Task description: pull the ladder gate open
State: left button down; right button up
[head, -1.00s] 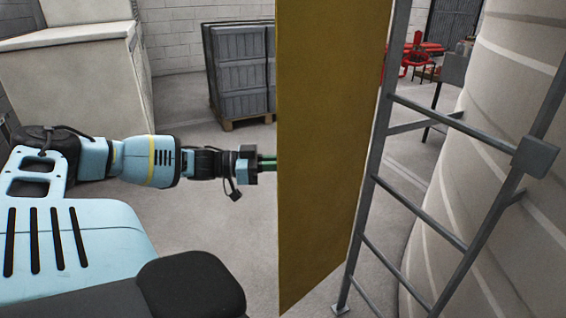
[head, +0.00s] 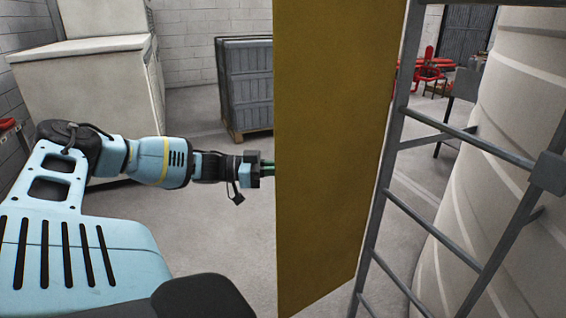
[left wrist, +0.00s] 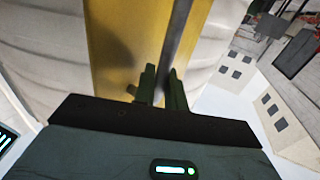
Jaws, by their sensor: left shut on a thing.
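The ladder gate (head: 335,150) is a tall yellow panel standing upright in front of the grey ladder (head: 447,125). In the left wrist view, its yellow face (left wrist: 125,45) and a grey upright edge (left wrist: 181,30) show close ahead. My left gripper (head: 267,169) reaches in from the left to the panel's left edge. Its green fingers (left wrist: 161,88) are shut on the grey edge of the gate. The fingertips are partly hidden by the panel in the head view. My right gripper is not in view.
A large ribbed pale tank (head: 515,130) stands behind the ladder at the right. A grey crate on a pallet (head: 247,88) and a pale cabinet (head: 90,90) stand at the back left. Red equipment (head: 432,68) is far back. Floor between is clear.

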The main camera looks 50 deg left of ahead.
pick_arm(q)
jog(key=shift+w+r, duration=0.1)
jog(key=shift+r, duration=0.1)
jog(key=c, duration=1.5)
grip_release()
jog(key=shift+f, duration=0.1)
jog(key=shift+c, duration=0.2)
